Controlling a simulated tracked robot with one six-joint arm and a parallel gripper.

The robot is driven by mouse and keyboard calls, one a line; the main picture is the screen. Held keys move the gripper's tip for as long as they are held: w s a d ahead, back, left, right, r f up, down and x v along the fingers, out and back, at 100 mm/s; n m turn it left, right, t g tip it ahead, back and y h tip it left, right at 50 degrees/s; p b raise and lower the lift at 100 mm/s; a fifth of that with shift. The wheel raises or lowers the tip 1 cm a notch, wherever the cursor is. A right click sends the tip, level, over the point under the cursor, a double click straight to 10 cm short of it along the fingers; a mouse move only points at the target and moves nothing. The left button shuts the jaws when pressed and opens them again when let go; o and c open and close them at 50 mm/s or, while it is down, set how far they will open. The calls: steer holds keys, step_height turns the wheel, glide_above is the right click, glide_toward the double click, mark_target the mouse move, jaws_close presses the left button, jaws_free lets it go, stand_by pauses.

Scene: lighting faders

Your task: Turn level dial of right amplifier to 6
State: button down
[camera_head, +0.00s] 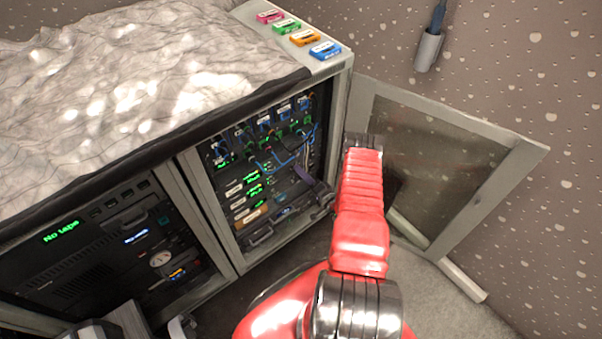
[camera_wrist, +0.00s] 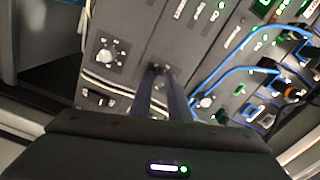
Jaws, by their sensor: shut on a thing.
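My gripper (camera_wrist: 160,72) is shut in the wrist view, its two long dark fingers meeting at a small dark knob on a black panel. The fingers hide most of the knob, and I cannot read its setting. A dial (camera_wrist: 108,55) with white marks around it sits on the panel to the left. A round pale knob (camera_wrist: 205,102) is to the right, apart from the fingers. In the head view my gripper (camera_head: 303,176) reaches into the open right bay of the cabinet, at the lower right of the rack gear. Dial numbers are too small to read.
Blue cables (camera_wrist: 235,72) loop over the panel right of the fingers. The open glass door (camera_head: 435,165) stands right of my arm. Coloured cassettes (camera_head: 303,38) lie on the cabinet top.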

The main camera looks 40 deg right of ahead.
steer(key=shift+s+f, duration=0.1)
steer(key=shift+f, duration=0.15)
steer(key=c, duration=2.1)
jaws_free()
steer(key=o, duration=0.4)
steer(key=shift+r, duration=0.1)
steer(key=shift+o, duration=0.2)
steer(key=s, duration=1.3)
steer(key=shift+s+d, duration=0.2)
steer(key=shift+s, duration=0.15)
